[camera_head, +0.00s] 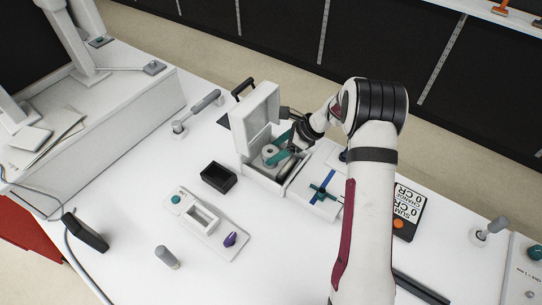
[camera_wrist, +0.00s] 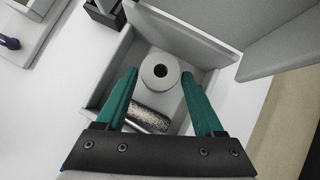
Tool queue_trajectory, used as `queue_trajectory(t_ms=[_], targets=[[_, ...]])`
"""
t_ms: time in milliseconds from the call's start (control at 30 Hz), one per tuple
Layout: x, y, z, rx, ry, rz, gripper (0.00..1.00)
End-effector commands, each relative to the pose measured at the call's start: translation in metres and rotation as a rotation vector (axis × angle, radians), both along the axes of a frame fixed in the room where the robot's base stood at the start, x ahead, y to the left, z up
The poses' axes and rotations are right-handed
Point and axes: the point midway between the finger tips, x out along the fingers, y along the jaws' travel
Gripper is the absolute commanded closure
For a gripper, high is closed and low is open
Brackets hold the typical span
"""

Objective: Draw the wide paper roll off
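The white paper roll (camera_wrist: 160,72), a short cylinder with a dark core hole, stands in the open white printer box (camera_wrist: 208,75). It also shows in the head view (camera_head: 269,151), inside the box (camera_head: 262,181) and partly covered by my gripper. My gripper (camera_wrist: 160,75) has two green fingers, open, one on each side of the roll, with small gaps visible; in the head view it is above the box (camera_head: 277,151). A shiny metal roller (camera_wrist: 150,118) lies in the box between the fingers, nearer the gripper's base. I cannot tell the finger depth beside the roll.
The box's raised lid (camera_head: 258,112) stands at its back left. A small black tray (camera_head: 218,178), a white holder (camera_head: 206,222) with a purple knob (camera_head: 230,239) and a grey cylinder (camera_head: 167,258) are on the white counter.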

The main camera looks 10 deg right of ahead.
Motion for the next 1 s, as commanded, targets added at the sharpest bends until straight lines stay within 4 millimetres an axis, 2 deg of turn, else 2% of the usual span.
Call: queue_trajectory(t_ms=[33,367,833,1000], targets=[[0.000,0.000,0.000,0.000,0.000,0.000,0.42],[0.000,0.000,0.000,0.000,0.000,0.000,1.00],[0.000,0.000,0.007,0.001,0.000,0.000,1.00],[0.001,0.000,0.025,0.000,-0.003,0.000,1.00]])
